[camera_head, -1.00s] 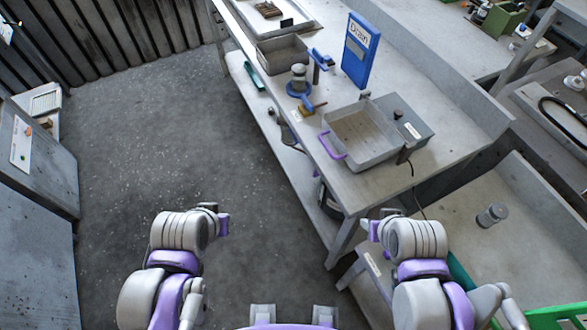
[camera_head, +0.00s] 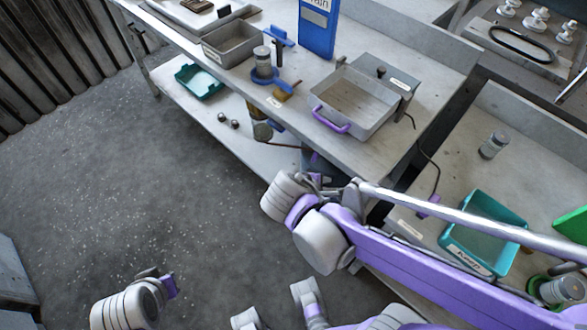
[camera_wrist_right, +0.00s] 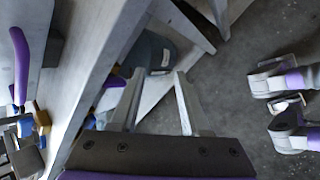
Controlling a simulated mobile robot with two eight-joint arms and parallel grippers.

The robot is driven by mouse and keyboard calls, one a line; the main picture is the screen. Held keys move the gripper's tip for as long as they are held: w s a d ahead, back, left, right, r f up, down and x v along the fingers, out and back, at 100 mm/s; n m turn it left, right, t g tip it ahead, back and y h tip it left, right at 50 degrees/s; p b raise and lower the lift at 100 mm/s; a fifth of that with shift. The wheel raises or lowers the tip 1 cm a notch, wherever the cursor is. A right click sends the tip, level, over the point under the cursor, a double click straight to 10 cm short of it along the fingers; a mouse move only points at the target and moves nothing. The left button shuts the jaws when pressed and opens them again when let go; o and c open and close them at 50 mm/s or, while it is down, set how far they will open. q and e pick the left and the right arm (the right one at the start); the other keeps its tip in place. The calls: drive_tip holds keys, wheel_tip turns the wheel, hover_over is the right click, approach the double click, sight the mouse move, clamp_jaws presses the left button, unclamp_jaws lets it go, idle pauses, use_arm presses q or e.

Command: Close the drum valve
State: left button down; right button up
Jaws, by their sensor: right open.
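A dark drum (camera_head: 322,163) stands under the workbench, mostly hidden by the bench and my right arm. It shows better in the right wrist view as a dark grey rounded body (camera_wrist_right: 158,48) with a small white label. My right gripper (camera_head: 332,186) is beside the bench's front edge, near the drum. In the wrist view its fingers (camera_wrist_right: 158,75) are apart with nothing held between them. My left gripper (camera_head: 168,285) is low over the floor; its opening is unclear.
The bench carries a grey tray with a purple handle (camera_head: 332,121), a brush (camera_head: 285,92) and a blue sign (camera_head: 318,25). A teal bin (camera_head: 199,82) and a can (camera_head: 262,130) are on the lower shelf. A cable (camera_head: 428,165) hangs at right. Floor at left is clear.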

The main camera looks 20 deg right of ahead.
sight(313, 157)
drive_tip(key=w+a+f+n+t+h+b, duration=0.4)
drive_tip(key=w+a+f+n+h+b, duration=0.15)
drive_tip(key=w+n+h+b, duration=0.4)
use_arm(q)
wheel_tip(313, 157, down, 16)
drive_tip(key=b, duration=0.2)
drive_tip(key=shift+w+d+g+b, duration=0.2)
drive_tip(key=shift+d+g+b, duration=0.1)
drive_tip(key=shift+d, duration=0.1)
use_arm(e)
drive_tip(key=x, duration=0.6)
drive_tip(key=s+x, duration=0.1)
drive_tip(key=x, duration=0.2)
drive_tip(key=shift+d+r, duration=0.15)
drive_tip(key=shift+r, duration=0.25)
drive_tip(key=shift+c, duration=0.3)
clamp_jaws()
